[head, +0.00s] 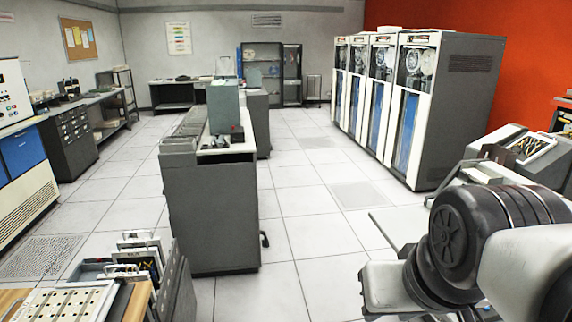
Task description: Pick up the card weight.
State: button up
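I cannot pick out the card weight for certain in the head view. A small dark object with a reddish spot (237,134) sits on the near end of the long grey card machine (210,215), but it is too small to identify. My arm shows at the lower right as a black joint and pale links. My gripper's fingers cannot be made out, so their state is not shown.
Tall tape cabinets (448,115) stand at the right by the red wall. A wooden bench (135,300) with an open electronics unit is at the lower left. Grey drawers (70,140) stand at the left. Pale tiled floor (310,225) is clear between the card machine and cabinets.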

aim_at(219, 138)
jog(key=i+u, duration=0.1)
jog(key=i, duration=0.5)
jog(key=i+u, duration=0.1)
jog(key=i, duration=0.55)
jog(key=i+u, duration=0.1)
jog(key=i, duration=0.5)
jog(key=i+l+u, duration=0.1)
jog(key=i, duration=0.55)
jog(key=i+l+u, duration=0.1)
jog(key=i, duration=0.5)
jog(key=i+j+u, duration=0.1)
jog(key=i, duration=0.45)
jog(key=i+j+u, duration=0.1)
jog(key=i+j, duration=0.15)
jog(key=i, duration=0.35)
